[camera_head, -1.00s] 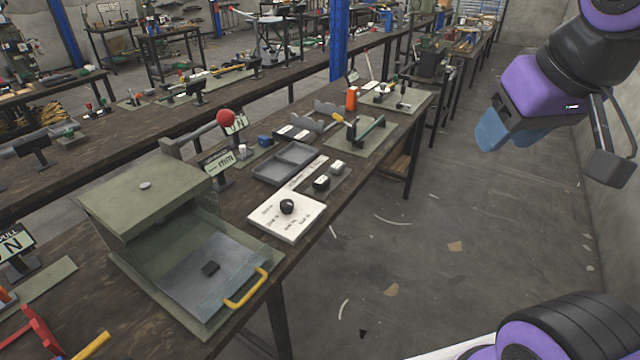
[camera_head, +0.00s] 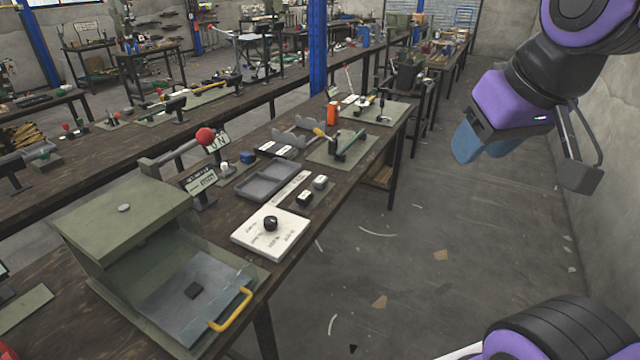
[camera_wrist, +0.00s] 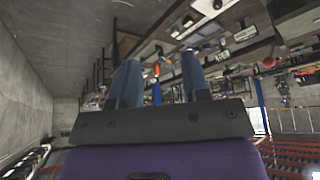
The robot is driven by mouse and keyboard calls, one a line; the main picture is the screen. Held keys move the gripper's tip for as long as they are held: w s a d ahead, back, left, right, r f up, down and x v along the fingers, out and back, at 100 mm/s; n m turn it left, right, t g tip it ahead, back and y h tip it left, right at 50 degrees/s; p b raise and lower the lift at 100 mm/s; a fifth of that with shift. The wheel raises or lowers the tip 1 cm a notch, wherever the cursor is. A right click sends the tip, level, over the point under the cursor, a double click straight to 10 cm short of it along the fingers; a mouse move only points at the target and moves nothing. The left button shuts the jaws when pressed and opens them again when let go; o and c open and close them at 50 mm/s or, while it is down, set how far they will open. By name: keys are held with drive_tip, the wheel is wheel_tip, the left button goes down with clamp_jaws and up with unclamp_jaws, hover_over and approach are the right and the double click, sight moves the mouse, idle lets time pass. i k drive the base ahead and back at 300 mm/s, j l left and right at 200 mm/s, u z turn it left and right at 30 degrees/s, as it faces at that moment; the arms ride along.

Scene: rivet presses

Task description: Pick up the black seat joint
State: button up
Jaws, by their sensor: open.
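Several small black parts are in the head view, and I cannot tell for sure which one is the seat joint. A round black part (camera_head: 270,223) sits on a white marked board (camera_head: 262,243). My gripper (camera_head: 478,140) is open and empty, to the right of the bench above the floor. In the wrist view my gripper (camera_wrist: 160,78) shows two blue fingers apart, with nothing between them.
The green press (camera_head: 115,220) with a yellow handle (camera_head: 231,311) stands at the near end of the bench. A grey tray (camera_head: 265,192), a red-knobbed lever (camera_head: 205,135) and fixtures line the bench. Open floor (camera_head: 430,230) lies right of it, up to a wall.

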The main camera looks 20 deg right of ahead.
sight(305, 197)
drive_tip(key=i+l+u, duration=0.25)
drive_tip(key=i+u, duration=0.15)
drive_tip(key=i+l+u, duration=0.45)
drive_tip(key=k+j, duration=0.1)
